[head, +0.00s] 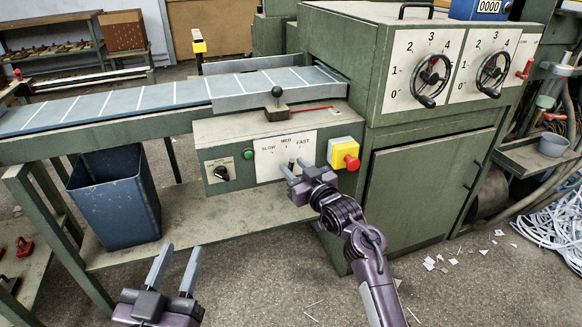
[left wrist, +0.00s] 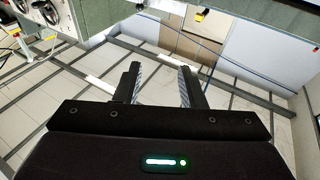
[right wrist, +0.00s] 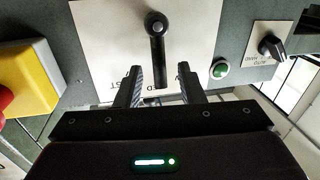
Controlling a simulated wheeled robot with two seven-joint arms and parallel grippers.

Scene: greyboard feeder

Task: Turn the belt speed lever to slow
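The belt speed lever (right wrist: 157,55) is a dark bar with a round hub on a white plate (head: 267,160) marked SLOW, MED and FAST. In the right wrist view, upside down, the bar points at the MED label. My right gripper (head: 291,165) is open at the plate, and its fingers (right wrist: 159,70) appear on either side of the bar with gaps. In the head view the fingers partly hide the lever. Whether they reach to the lever's depth is hard to tell. My left gripper (head: 180,252) is open and empty, low in front of the bench; its fingers (left wrist: 158,72) show apart.
A yellow box with a red button (head: 345,153) sits just right of the plate. A green button (head: 248,154) and a black selector knob (head: 221,172) are to its left. A black ball-topped lever (head: 277,92) stands above. A blue bin (head: 115,200) stands under the conveyor.

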